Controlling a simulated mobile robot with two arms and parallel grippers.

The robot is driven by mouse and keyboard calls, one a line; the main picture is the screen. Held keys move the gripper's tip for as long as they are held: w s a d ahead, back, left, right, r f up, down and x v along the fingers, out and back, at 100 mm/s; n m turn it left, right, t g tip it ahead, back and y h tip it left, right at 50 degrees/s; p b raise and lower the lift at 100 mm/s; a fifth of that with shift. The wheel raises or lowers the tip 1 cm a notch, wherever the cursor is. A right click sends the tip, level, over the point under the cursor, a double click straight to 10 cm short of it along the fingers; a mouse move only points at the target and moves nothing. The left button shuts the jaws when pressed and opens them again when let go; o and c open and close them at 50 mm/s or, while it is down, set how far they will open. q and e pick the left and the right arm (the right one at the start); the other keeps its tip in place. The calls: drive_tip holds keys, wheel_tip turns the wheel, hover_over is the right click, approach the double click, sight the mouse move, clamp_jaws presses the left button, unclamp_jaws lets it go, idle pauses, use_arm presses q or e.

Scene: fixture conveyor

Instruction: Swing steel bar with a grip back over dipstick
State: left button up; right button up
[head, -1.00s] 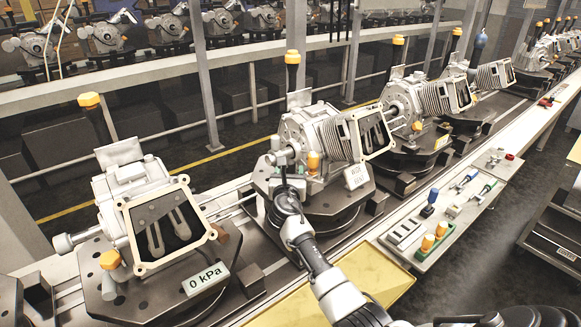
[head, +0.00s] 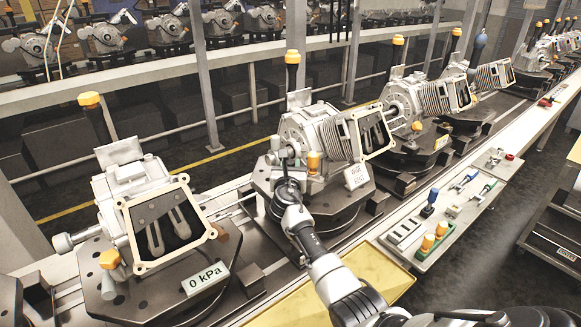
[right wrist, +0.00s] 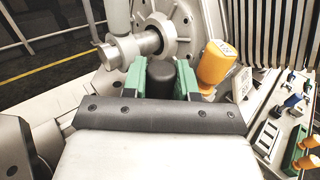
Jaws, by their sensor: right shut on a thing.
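My right gripper (head: 287,179) is at the front left of the second engine unit (head: 318,140). In the right wrist view its green fingers (right wrist: 161,80) are shut on the black grip (right wrist: 160,73) of the steel bar, one on each side. The bar itself is mostly hidden behind the grip and fingers. The dipstick, with an orange handle (head: 313,162), stands just right of the gripper. In the right wrist view the dipstick's orange handle (right wrist: 214,62) is beside the right finger, apart from the grip. My left gripper is not in view.
Another engine unit (head: 130,205) with a 0 kPa plate (head: 205,280) stands at the left. More units stand along the line to the right.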

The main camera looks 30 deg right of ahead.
drive_tip(key=shift+s+a+r+n+t+y+p, duration=0.1)
drive_tip(key=shift+s+n+t+y+p, duration=0.15)
drive_tip(key=shift+n+t+y+p, duration=0.55)
drive_tip(key=shift+s+a+n+t+y+p, duration=0.15)
drive_tip(key=shift+n+t+y+p, duration=0.25)
drive_tip(key=shift+n+y+p, duration=0.5)
drive_tip(key=shift+s+n+y+p, duration=0.15)
drive_tip(key=shift+n+y+p, duration=0.15)
drive_tip(key=shift+y, duration=0.6)
drive_tip(key=shift+s+a+f+n+y+b, duration=0.15)
drive_tip(key=shift+s+n+y+b, duration=0.25)
drive_tip(key=shift+n+y+b, duration=1.45)
drive_tip(key=shift+s+a+n+y+b, duration=0.2)
drive_tip(key=shift+s+n+y+b, duration=0.25)
drive_tip(key=shift+n+y+b, duration=1.35)
drive_tip(key=shift+s+a+f+n+y+b, duration=0.15)
drive_tip(key=shift+s+n+y+b, duration=0.3)
drive_tip(key=shift+y+b, duration=1.5)
drive_tip(key=shift+r+y+p, duration=0.1)
drive_tip(key=shift+y+p, duration=0.7)
drive_tip(key=shift+y, duration=0.2)
